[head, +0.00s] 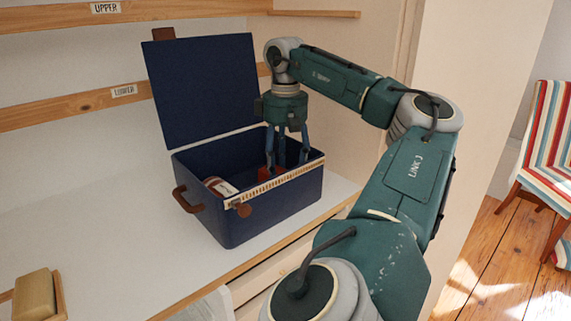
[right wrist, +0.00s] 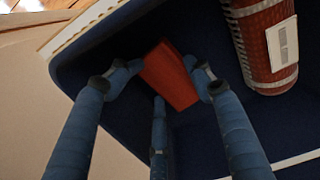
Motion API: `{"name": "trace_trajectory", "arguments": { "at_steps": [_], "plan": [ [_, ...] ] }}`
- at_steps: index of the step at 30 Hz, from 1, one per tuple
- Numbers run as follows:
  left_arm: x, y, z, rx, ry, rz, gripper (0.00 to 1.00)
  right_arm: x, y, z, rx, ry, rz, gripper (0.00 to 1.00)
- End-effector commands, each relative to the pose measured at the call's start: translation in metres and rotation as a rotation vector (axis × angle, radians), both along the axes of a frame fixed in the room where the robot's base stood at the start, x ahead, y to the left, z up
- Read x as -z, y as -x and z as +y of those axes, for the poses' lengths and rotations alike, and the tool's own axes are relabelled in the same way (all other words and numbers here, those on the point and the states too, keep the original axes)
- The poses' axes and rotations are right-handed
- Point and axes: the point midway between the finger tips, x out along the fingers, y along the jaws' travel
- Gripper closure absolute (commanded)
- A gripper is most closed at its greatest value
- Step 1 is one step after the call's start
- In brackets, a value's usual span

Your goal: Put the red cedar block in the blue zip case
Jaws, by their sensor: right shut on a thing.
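The blue zip case (head: 250,215) stands on the white surface with its lid (head: 202,90) raised. My right gripper (head: 286,163) reaches down inside the case near its right end. It is shut on the red cedar block (head: 266,172), which is partly hidden by the front rim in the head view. In the right wrist view the fingers of my right gripper (right wrist: 160,85) close around the red block (right wrist: 170,76), over the dark blue inside of the case (right wrist: 200,140). I cannot tell whether the block touches the case floor. My left gripper is not in view.
A red and white cylinder (head: 220,187) lies in the left part of the case; it also shows in the right wrist view (right wrist: 264,45). A tan block (head: 35,295) sits at the lower left. Shelf boards (head: 60,112) run behind. A striped chair (head: 550,145) stands at right.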

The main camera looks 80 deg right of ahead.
Motion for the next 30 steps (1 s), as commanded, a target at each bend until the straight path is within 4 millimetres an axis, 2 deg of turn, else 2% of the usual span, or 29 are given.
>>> {"name": "trace_trajectory", "arguments": {
  "at_steps": [29,30],
  "plan": [
    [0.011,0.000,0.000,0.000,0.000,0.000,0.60,0.011,0.000,0.000,0.000,0.000,0.000,1.00],
    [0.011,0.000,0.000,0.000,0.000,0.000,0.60,0.011,0.000,0.000,0.000,0.000,0.000,0.41]
  ]
}}
